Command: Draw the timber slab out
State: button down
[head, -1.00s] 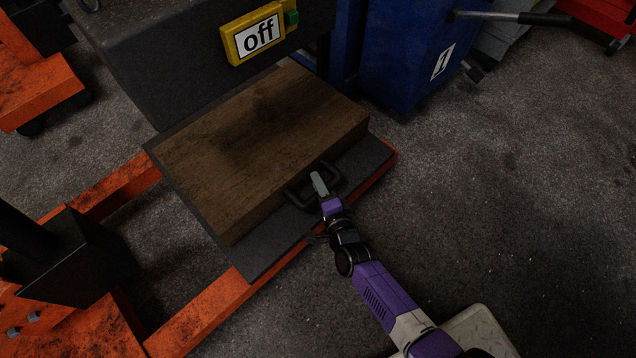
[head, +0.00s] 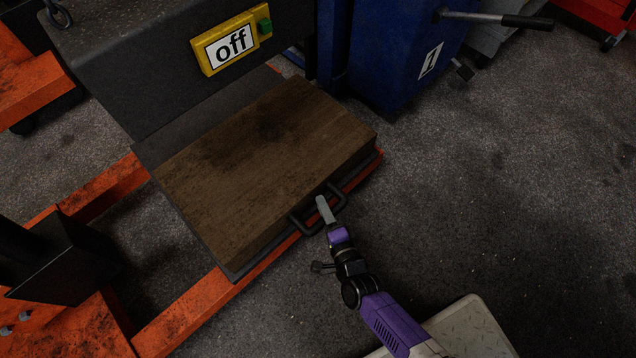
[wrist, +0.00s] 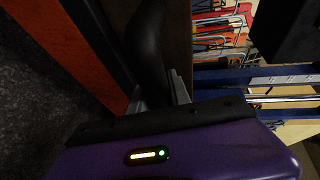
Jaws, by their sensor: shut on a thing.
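The timber slab (head: 262,165) is a thick brown wooden block lying flat on a dark plate (head: 185,208) beneath a dark grey block. A black handle (head: 299,224) is fixed to its near side face. My gripper (head: 322,204) is shut on this handle. In the wrist view, the fingers of my gripper (wrist: 158,92) close around a dark bar, and the slab's brown side (wrist: 177,40) shows beyond it. The slab's near edge is close to the near edge of the plate. The slab's far edge shows, with a strip of bare plate behind it.
The dark grey block (head: 150,75) with a yellow "off" sign (head: 230,43) overhangs the far side. An orange frame (head: 190,310) runs under the plate. A blue cabinet (head: 395,60) stands behind right. The floor (head: 520,200) at right is clear.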

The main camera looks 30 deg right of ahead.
jog(key=s+d, duration=0.3)
jog(key=s, duration=0.8)
jog(key=s+d, duration=0.4)
jog(key=s, duration=0.7)
jog(key=shift+d, duration=0.1)
jog(key=c, duration=1.2)
grip_release()
jog(key=s+r+p, duration=0.1)
jog(key=s, duration=0.6)
jog(key=shift+s+a+r+p, duration=0.2)
jog(key=shift+s+a+p, duration=0.1)
jog(key=shift+a+p, duration=0.05)
